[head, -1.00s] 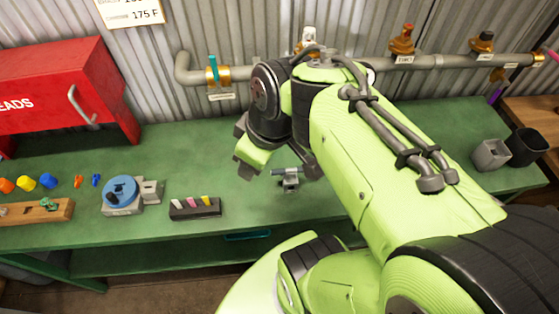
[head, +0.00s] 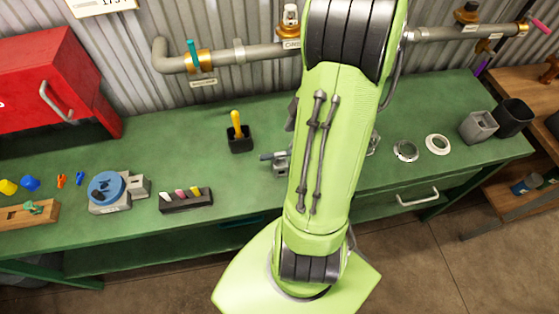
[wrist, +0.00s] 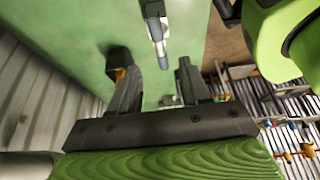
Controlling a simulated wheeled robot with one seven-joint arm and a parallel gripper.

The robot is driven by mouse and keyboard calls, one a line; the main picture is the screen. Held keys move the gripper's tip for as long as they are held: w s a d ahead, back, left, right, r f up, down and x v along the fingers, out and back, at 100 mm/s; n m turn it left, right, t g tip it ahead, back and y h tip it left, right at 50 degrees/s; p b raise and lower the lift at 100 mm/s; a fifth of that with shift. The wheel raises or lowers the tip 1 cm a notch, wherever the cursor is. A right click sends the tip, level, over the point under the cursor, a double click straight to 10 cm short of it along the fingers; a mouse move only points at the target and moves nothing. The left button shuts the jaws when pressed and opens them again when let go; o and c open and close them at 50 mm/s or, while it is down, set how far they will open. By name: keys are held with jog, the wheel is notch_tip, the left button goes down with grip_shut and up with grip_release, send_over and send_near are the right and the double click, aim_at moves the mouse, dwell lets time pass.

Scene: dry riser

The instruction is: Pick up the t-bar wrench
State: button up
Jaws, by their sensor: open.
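A small grey tool with a dark bar across a grey stand (head: 281,163) is on the green bench, partly hidden by my arm in the head view. It looks like the t-bar wrench, but I cannot be sure. In the wrist view, a grey and white piece with a bar (wrist: 156,28), probably the same tool, lies beyond the fingertips. My gripper (wrist: 157,82) is open and empty, with green bench showing between its fingers. In the head view my gripper is mostly hidden behind my arm.
A black holder with a yellow handle (head: 239,140) stands left of the tool. A black block of coloured pieces (head: 186,199) and a blue round fixture (head: 110,189) are further left. Two rings (head: 406,151) and grey and black cups (head: 478,128) are to the right. A pipe (head: 262,52) runs behind.

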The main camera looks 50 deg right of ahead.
aim_at(282, 152)
jog(key=b+x, duration=0.2)
jog(key=x, duration=0.8)
jog(key=shift+f, duration=0.15)
jog(key=shift+c, duration=0.5)
jog(key=shift+d, duration=0.1)
grip_shut()
